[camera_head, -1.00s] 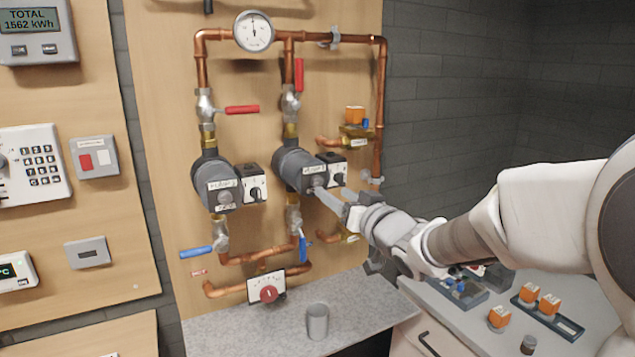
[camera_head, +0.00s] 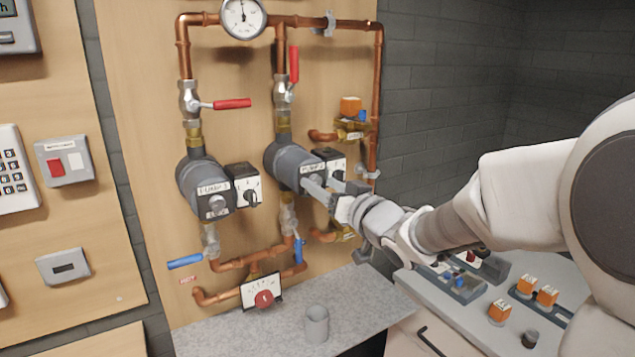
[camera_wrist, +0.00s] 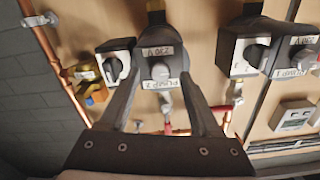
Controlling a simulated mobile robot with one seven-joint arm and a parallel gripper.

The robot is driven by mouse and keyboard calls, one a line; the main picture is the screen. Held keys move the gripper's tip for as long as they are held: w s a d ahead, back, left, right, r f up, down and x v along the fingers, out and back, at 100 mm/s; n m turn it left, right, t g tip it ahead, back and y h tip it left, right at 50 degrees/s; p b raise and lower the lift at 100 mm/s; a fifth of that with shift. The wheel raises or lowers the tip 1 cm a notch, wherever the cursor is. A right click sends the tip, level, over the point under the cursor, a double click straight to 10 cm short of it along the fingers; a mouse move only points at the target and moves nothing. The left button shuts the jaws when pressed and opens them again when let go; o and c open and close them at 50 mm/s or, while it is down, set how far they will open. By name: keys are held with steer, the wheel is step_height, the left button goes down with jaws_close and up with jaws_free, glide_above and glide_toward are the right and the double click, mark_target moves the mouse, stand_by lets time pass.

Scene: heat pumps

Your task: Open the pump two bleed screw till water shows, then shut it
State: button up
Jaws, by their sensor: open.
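Pump two (camera_head: 283,157) is the right-hand grey pump on the board, with a label partly covered by my gripper in the head view. In the wrist view, pump two (camera_wrist: 158,38) is upside down and its label reads PUMP 2. The bleed screw (camera_wrist: 161,72) is the round grey boss at the middle of its face. My gripper (camera_wrist: 159,82) is open, its two fingers on either side of the screw, with a gap visible and no clear contact. In the head view my gripper (camera_head: 320,184) is just in front of the pump face. I see no water.
A switch box (camera_head: 330,160) sits right beside pump two. Pump one (camera_head: 207,188) is to the left. A red lever (camera_head: 294,64) is above and a blue lever (camera_head: 299,250) below. A grey cup (camera_head: 317,324) stands on the ledge (camera_head: 240,337).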

steer(key=shift+w+a, duration=0.1)
steer(key=shift+w, duration=0.05)
jaws_close()
stand_by(0.4)
